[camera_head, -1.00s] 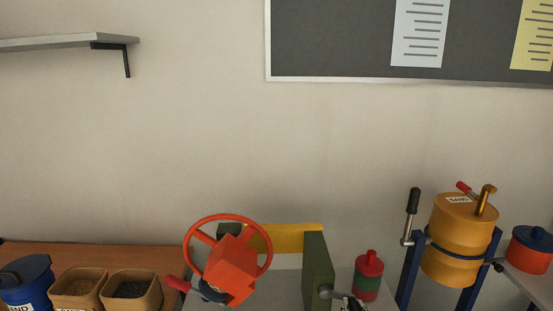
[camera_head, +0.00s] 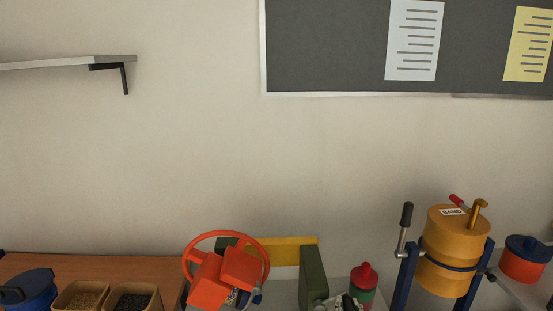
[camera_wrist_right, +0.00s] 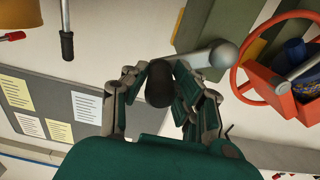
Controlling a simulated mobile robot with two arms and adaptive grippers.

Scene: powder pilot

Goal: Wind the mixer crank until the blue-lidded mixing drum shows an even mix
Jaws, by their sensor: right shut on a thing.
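The mixer's green post (camera_head: 312,277) and yellow bar (camera_head: 290,250) stand low in the head view, beside an orange ring (camera_head: 225,234) with orange blocks (camera_head: 240,268). A blue part shows by the blocks; in the wrist view it is a blue cylinder (camera_wrist_right: 296,52), perhaps the drum, with its mix out of sight. My right gripper (camera_wrist_right: 160,88) is shut around the black grip (camera_wrist_right: 159,92) of the crank, whose grey arm (camera_wrist_right: 205,58) reaches to the green post. In the head view it only partly shows at the bottom edge (camera_head: 345,302). My left gripper is out of view.
A yellow drum (camera_head: 450,235) labelled SAND hangs in a blue frame at right. A red pot with a blue lid (camera_head: 525,260) stands beyond it, and a red-and-green bottle (camera_head: 364,284) nearer. Tan bins (camera_head: 82,296) and a blue tub (camera_head: 32,289) are at left.

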